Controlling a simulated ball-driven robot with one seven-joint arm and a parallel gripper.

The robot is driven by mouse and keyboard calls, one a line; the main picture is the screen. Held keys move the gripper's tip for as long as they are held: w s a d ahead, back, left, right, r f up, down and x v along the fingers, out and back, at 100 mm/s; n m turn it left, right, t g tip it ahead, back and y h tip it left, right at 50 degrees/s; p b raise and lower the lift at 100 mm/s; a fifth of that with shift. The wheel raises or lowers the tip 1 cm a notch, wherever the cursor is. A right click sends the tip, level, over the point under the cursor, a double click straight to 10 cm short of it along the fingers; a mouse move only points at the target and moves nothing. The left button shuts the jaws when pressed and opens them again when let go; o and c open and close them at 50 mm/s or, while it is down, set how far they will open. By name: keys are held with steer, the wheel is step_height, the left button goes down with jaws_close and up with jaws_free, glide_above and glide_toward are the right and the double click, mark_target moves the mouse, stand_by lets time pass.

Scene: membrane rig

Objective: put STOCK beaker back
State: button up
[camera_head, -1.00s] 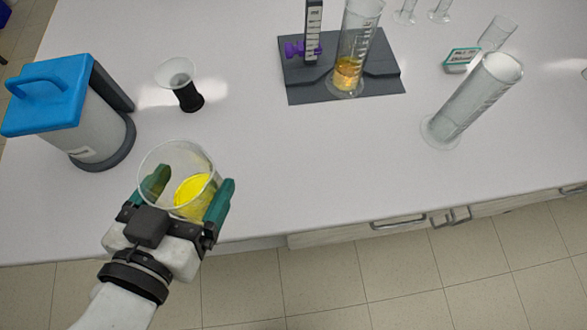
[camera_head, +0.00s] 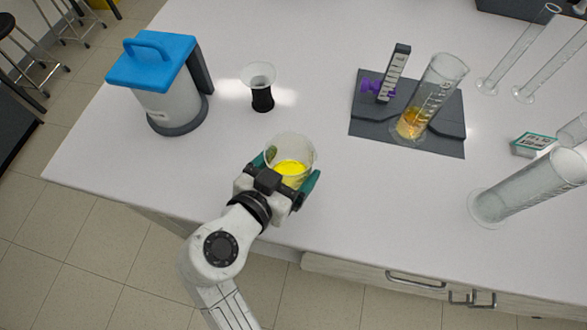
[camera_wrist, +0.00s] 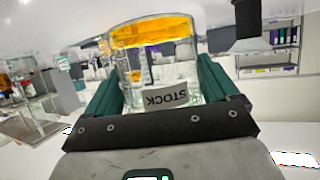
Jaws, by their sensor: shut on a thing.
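The STOCK beaker (camera_head: 291,158) is clear glass with yellow liquid in it. My gripper (camera_head: 291,180) is shut on it, with a green finger on each side, near the front edge of the bench. In the wrist view the beaker (camera_wrist: 158,65) sits between the green fingers, and its STOCK label reads upside down. The liquid looks orange there. I cannot tell whether the beaker's base touches the bench.
A blue-lidded container (camera_head: 168,85) stands at the left, beside a black-based glass funnel piece (camera_head: 262,88). A dark stand (camera_head: 440,135) bears a cylinder with amber liquid (camera_head: 425,105). A large cylinder (camera_head: 525,188) is at right. Bench around the beaker is clear.

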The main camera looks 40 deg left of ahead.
mark_target(297, 170)
steer(key=shift+w+f, duration=0.45)
steer(key=f, duration=0.1)
steer(key=f+p, duration=0.1)
steer(key=shift+w+f, duration=0.25)
steer(key=shift+f, duration=0.1)
steer(key=shift+a+f, duration=0.1)
steer(key=shift+f, duration=0.4)
steer(key=shift+f, duration=0.15)
steer(key=o, duration=1.1)
steer(key=shift+c, duration=0.2)
steer(key=shift+r, duration=0.2)
steer(key=b+v, duration=0.1)
steer(key=v, duration=1.1)
steer(key=shift+b, duration=0.4)
